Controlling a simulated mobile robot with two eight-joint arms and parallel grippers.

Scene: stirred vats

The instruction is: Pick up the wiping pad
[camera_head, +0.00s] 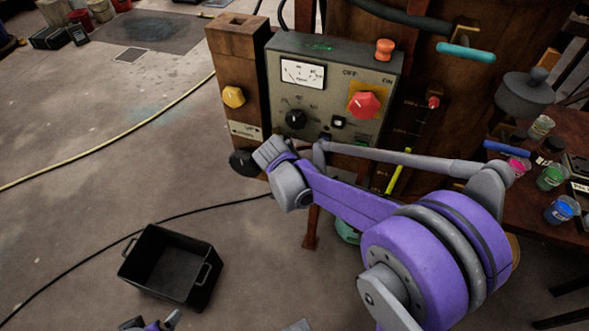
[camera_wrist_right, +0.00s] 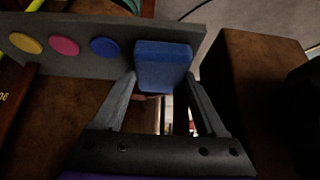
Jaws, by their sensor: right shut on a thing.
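A blue block with rounded edges (camera_wrist_right: 163,66), which looks like the wiping pad, sits between the fingertips of my right gripper (camera_wrist_right: 160,84) in the right wrist view. The gripper is shut on it. Behind it is a dark grey panel (camera_wrist_right: 75,62) with a yellow, a pink and a blue disc. I cannot tell whether the pad touches the panel. In the head view my right arm reaches left in front of the control box (camera_head: 335,85); its fingers and the pad are hidden there. Part of my left arm's end (camera_head: 150,325) shows at the bottom edge; its jaws are unclear.
A wooden post (camera_head: 238,60) with a yellow knob stands left of the control box. An open black crate (camera_head: 172,265) is on the floor. A side table at right holds small paint jars (camera_head: 550,177).

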